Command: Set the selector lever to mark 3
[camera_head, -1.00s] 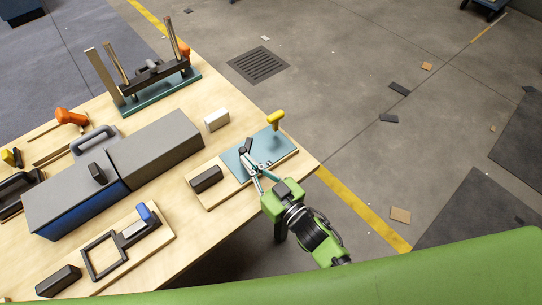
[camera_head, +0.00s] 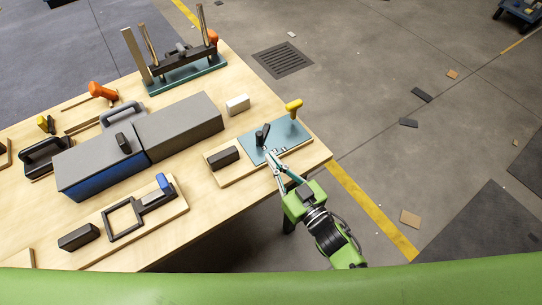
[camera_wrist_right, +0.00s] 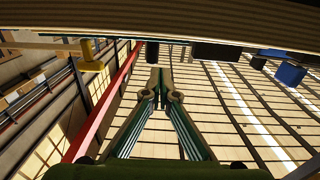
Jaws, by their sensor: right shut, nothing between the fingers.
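A teal plate (camera_head: 287,133) on a wooden base lies at the table's right corner. A short black lever (camera_head: 262,136) stands up near its middle, and a yellow-topped handle (camera_head: 293,106) stands at its far right end. I take the black lever as the selector lever; no numbered marks can be read. My right gripper (camera_head: 271,156) is shut and empty, its tips close to the near side of the lever, apparently apart from it. In the right wrist view its fingers (camera_wrist_right: 160,80) meet, below the black lever's end (camera_wrist_right: 151,49) and the yellow handle (camera_wrist_right: 90,55). My left gripper is out of view.
A black block (camera_head: 223,157) sits left of the plate and a white block (camera_head: 238,104) behind it. A large grey and blue box (camera_head: 185,125) fills the table's middle. A frame with a blue handle (camera_head: 163,184) lies in front.

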